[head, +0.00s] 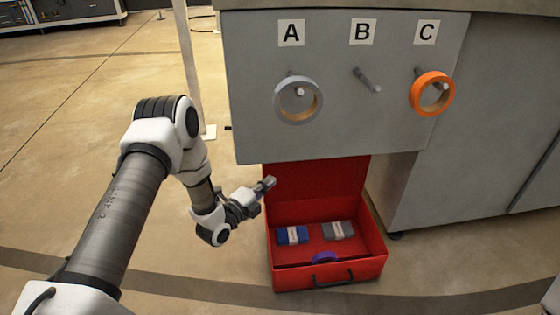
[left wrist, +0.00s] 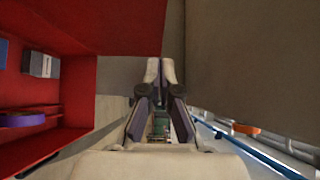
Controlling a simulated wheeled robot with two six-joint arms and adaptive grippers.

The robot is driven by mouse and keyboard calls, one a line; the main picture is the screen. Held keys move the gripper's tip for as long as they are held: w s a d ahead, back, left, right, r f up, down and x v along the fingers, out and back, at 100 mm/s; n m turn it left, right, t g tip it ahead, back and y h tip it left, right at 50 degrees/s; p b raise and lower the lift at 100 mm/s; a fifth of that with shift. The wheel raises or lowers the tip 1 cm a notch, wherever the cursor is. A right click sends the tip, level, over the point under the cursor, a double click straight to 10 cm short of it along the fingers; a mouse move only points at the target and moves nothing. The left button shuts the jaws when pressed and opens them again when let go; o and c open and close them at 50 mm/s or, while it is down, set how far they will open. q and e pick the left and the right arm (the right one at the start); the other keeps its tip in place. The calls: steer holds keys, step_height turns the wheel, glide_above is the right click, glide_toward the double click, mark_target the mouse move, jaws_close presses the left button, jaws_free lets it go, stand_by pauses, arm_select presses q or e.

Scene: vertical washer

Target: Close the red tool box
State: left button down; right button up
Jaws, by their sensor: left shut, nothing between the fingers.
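The red tool box (head: 330,277) stands on the floor below the grey panel, its lid (head: 325,182) raised upright at the back. Inside lie a blue box (head: 292,235), a grey box (head: 338,230) and a purple ring (head: 324,257). My left gripper (head: 268,184) is shut and empty, at the left edge of the raised lid; I cannot tell whether it touches. In the left wrist view the gripper (left wrist: 160,68) has its fingertips together, with the red box wall (left wrist: 120,25) to the left. My right gripper is not in view.
The grey panel (head: 330,130) overhangs the lid. Its pegs A and C hold a grey tape ring (head: 278,108) and an orange tape ring (head: 412,98); peg B (head: 367,79) is empty. A white post (head: 187,60) stands left. Floor in front is clear.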

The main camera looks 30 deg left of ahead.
arm_select(q)
steer(key=w+a+b, duration=0.1)
steer(key=w+b, duration=0.5)
steer(key=w, duration=0.5)
steer(key=shift+w+b, duration=0.2)
steer(key=shift+b, duration=0.1)
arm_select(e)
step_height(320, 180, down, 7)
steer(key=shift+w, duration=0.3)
